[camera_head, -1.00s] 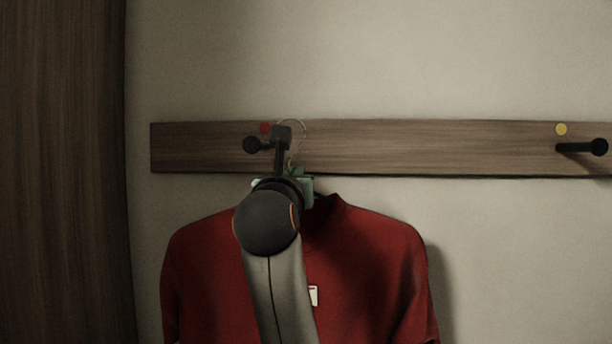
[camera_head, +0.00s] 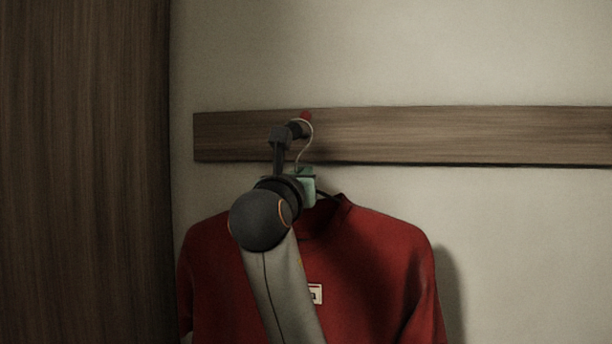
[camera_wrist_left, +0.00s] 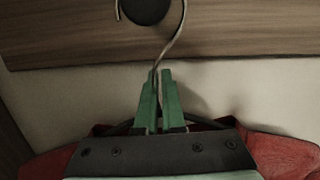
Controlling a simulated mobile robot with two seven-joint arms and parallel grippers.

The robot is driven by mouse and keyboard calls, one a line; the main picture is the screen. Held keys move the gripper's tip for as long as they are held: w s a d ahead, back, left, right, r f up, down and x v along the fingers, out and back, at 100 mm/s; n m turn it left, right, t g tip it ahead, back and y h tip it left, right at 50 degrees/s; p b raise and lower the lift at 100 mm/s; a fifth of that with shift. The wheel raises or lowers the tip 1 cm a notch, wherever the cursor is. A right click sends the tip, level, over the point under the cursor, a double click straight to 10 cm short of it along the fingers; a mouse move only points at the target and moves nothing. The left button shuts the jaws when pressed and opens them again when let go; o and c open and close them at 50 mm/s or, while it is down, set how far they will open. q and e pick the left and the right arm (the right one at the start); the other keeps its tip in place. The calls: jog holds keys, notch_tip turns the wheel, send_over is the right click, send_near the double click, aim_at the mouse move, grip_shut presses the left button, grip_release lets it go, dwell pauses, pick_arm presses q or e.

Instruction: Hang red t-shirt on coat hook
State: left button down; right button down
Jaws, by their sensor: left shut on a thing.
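The red t-shirt (camera_head: 375,250) hangs on a dark hanger below the wooden rail, with a small white label on its chest. Its shoulders also show in the left wrist view (camera_wrist_left: 285,155). My left gripper (camera_wrist_left: 160,105), with green fingers, is shut on the hanger's neck; it shows at the collar in the head view (camera_head: 305,185). The wire hook of the hanger (camera_wrist_left: 178,38) rises above the fingers. The black coat hook (camera_wrist_left: 147,8) appears between the two sides of the wire loop. Whether the wire touches it, I cannot tell. My right gripper is out of view.
A dark wooden panel (camera_head: 85,170) stands at the left. The wall right of the shirt is clear.

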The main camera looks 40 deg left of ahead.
pick_arm(q)
jog(key=shift+f, duration=0.1)
jog(key=c, duration=1)
grip_release()
jog(key=shift+o, duration=0.2)
jog(key=shift+s+f, duration=0.1)
jog(key=b+v, duration=0.3)
jog(key=v, duration=0.9)
jog(key=shift+s, duration=0.15)
jog(key=shift+d, duration=0.1)
